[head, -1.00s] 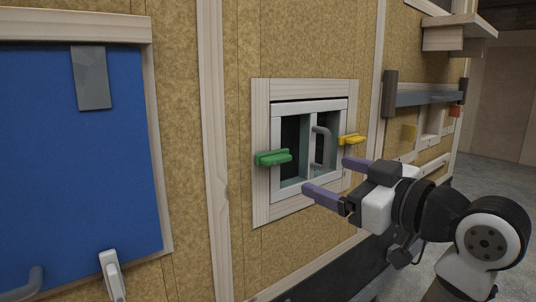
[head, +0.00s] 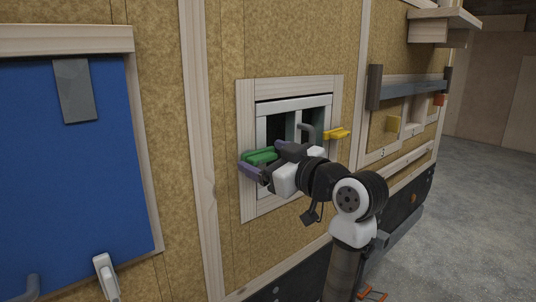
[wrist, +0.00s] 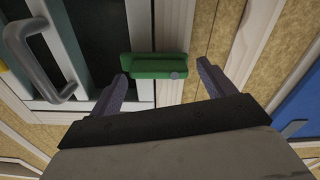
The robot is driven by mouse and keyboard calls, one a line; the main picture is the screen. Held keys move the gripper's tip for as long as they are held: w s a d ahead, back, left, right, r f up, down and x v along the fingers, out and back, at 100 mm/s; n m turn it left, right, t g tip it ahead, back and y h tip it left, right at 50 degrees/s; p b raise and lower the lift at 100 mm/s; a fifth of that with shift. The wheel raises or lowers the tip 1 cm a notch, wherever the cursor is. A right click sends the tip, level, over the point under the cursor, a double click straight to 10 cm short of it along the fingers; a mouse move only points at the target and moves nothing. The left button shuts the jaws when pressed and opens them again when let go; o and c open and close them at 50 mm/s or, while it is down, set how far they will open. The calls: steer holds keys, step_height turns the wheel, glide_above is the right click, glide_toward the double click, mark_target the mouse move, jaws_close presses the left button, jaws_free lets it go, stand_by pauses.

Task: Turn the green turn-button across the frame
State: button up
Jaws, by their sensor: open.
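The green turn-button (head: 259,156) is on the left side of the small window's wooden frame (head: 247,112) and lies level. In the wrist view the green turn-button (wrist: 155,65) reaches from the wooden frame over the edge of the pale sash (wrist: 140,30), with a grey round spot near its right end. My gripper (head: 263,157) is open in front of it. In the wrist view my gripper's (wrist: 162,71) purple fingertips stand near the button's two ends. I cannot tell whether they touch it. My gripper partly hides the window's lower part in the head view.
A yellow turn-button (head: 338,133) sits on the frame's right side. A grey handle (wrist: 38,60) stands out from the window close to my left finger. A blue panel (head: 65,180) is at the left, and a shelf with a grey bar (head: 412,92) is at the right.

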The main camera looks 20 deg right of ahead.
steer(key=c, duration=1)
steer(key=shift+f+m+p, duration=0.25)
steer(key=shift+m+p, duration=0.05)
steer(key=shift+m, duration=1.1)
steer(key=o, duration=1)
steer(key=shift+d, duration=0.1)
steer(key=b+v, duration=0.4)
steer(key=v, duration=0.9)
steer(key=shift+s, duration=0.4)
steer(key=shift+d, duration=0.1)
